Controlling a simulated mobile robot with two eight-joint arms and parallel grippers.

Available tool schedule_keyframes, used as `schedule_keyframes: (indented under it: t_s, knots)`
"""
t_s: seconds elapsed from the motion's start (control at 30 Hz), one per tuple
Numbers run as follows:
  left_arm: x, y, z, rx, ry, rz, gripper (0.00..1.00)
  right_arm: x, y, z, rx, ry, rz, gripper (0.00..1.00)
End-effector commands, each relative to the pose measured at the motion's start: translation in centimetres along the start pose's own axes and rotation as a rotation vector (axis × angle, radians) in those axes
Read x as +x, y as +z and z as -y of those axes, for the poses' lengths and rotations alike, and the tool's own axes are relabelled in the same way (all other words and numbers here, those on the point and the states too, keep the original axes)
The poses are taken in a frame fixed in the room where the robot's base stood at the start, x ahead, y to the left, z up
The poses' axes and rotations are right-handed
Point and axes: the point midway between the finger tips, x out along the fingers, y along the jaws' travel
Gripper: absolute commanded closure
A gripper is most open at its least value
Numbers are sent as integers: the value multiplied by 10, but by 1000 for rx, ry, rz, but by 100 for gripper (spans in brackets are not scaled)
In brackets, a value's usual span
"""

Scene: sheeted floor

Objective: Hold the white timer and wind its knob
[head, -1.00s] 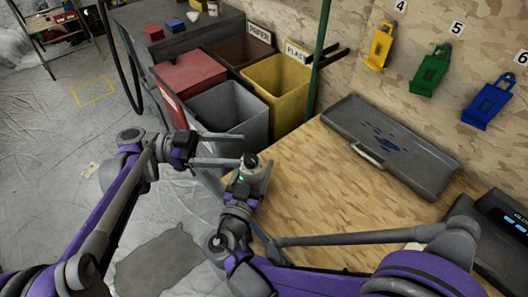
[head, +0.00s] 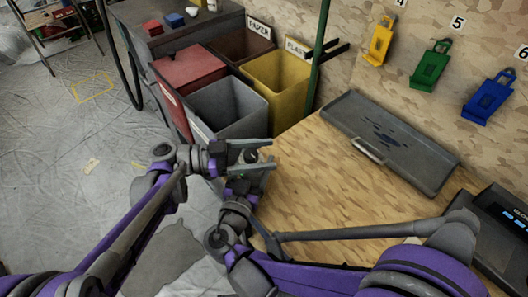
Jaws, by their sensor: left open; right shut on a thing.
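The white timer (head: 262,157) is at the near-left corner of the wooden worktop, with its dark knob (head: 251,156) on top. Most of its body is hidden by my grippers. My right gripper (head: 246,180) is shut on the timer from below and holds it up. My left gripper (head: 270,154) comes in from the left and is open. Its two fingers point right, one on the far side and one on the near side of the knob. I cannot tell whether they touch it.
A grey tray (head: 437,175) with a handle lies on the wooden worktop (head: 320,195). Behind my grippers stand a grey bin (head: 205,128), a red bin (head: 187,72) and a yellow bin (head: 290,107). Yellow, green and blue holders hang on the right wall. A dark device (head: 490,225) sits at right.

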Motion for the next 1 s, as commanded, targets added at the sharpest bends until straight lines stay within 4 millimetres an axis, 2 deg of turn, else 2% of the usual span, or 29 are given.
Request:
schedule_keyframes:
  t_s: [0.37,0.73,0.77,1.0]
  knots:
    - [6,0,0,0,0,0,30,0,0,0,0,0,0,90]
    - [5,0,0,0,0,0,97,0,0,0,0,0,0,90]
    - [5,0,0,0,0,0,100,0,0,0,0,0,0,90]
    - [6,0,0,0,46,0,100,0,0,0,0,0,0,90]
